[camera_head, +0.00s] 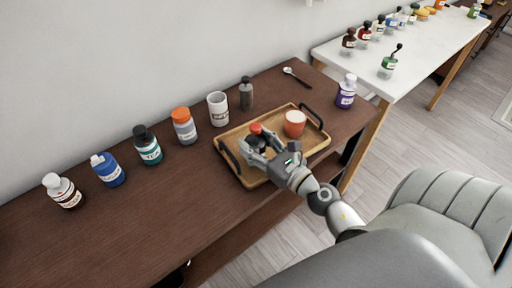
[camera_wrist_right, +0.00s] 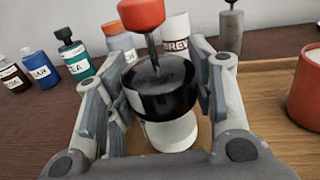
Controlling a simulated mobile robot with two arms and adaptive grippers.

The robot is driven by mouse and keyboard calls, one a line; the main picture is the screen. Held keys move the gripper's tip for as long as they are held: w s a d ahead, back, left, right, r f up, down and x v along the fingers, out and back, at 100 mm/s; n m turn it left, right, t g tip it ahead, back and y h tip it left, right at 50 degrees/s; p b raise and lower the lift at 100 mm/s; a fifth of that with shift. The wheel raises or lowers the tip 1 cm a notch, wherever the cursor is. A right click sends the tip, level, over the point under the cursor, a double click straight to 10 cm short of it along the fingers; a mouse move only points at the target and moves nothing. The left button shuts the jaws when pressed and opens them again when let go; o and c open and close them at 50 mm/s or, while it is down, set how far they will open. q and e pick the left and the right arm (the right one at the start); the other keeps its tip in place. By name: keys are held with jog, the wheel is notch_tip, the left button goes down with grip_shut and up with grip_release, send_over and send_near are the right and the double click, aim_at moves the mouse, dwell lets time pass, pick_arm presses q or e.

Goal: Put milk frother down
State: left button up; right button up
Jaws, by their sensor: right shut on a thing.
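The milk frother (camera_wrist_right: 160,90) has a red knob on a thin dark stem, a glossy black body and a white lower part. My right gripper (camera_wrist_right: 165,105) is shut around its body, with a finger on either side. In the head view the frother's red knob (camera_head: 256,128) shows above my right gripper (camera_head: 257,147), over the left part of the wooden tray (camera_head: 282,165). The frother looks upright. I cannot tell whether its base touches the tray. My left gripper is not in view.
An orange-red cup (camera_head: 295,124) stands on the tray, right of the frother. A white cup (camera_head: 218,109), a grey bottle (camera_head: 246,94) and several labelled bottles stand behind and left. A spoon (camera_head: 297,77) lies at the back. The dark table's front left (camera_head: 130,230) is clear.

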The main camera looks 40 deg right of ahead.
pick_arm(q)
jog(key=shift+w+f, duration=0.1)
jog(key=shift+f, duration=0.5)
pick_arm(e)
jog(key=shift+f, duration=0.6)
jog(key=shift+f, duration=0.1)
jog(key=shift+f+b, duration=0.2)
jog(key=shift+b, duration=0.2)
jog(key=o, duration=1.1)
jog(key=shift+r, duration=0.1)
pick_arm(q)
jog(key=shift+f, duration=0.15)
